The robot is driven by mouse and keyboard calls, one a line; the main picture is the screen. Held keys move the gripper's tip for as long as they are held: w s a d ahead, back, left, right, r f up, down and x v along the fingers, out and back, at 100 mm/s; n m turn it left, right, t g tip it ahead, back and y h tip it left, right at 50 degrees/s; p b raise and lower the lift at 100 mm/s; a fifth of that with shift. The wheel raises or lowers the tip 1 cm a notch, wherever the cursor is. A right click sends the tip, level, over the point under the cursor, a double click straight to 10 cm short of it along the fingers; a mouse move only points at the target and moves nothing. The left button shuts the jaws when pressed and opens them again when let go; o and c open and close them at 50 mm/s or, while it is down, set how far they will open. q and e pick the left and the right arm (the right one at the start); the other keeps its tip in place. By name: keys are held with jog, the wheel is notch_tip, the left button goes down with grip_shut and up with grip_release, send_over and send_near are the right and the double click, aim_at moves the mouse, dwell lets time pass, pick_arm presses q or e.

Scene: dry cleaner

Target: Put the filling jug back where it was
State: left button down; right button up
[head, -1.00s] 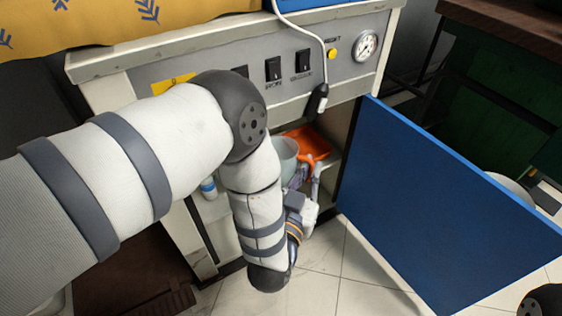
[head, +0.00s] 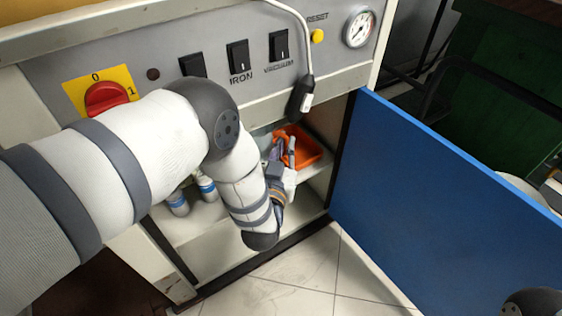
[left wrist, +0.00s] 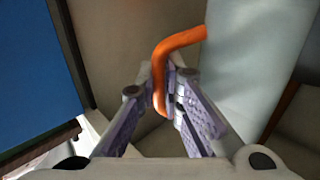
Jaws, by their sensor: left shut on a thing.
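The filling jug, pale and cloudy with an orange handle, fills the upper right of the left wrist view (left wrist: 235,75). My left gripper (left wrist: 169,92) is shut on the orange handle. In the head view the jug (head: 262,141) is mostly hidden behind my left arm. There my left gripper (head: 285,157) reaches into the open cabinet (head: 225,245) under the control panel. I cannot tell whether the jug's base touches the shelf. My right gripper does not show.
An orange bin (head: 309,151) sits in the cabinet just right of my gripper. White bottles with blue bands (head: 207,188) stand left of my forearm. The blue door (head: 430,190) is swung open on the right. A black switch on a cable (head: 302,95) hangs above the opening.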

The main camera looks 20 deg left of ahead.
pick_arm(q)
jog(key=w+f+b, duration=0.1)
jog(key=f, duration=0.1)
jog(key=w+a+f+b, duration=0.1)
jog(key=f, duration=0.2)
jog(key=w+a+f+b, duration=0.1)
jog(key=f, duration=0.2)
jog(key=shift+a+b, duration=0.1)
jog(key=shift+b, duration=0.2)
jog(key=shift+s+r, duration=0.1)
jog(key=shift+r, duration=0.1)
jog(key=shift+f, duration=0.1)
jog(key=c, duration=1.7)
grip_release()
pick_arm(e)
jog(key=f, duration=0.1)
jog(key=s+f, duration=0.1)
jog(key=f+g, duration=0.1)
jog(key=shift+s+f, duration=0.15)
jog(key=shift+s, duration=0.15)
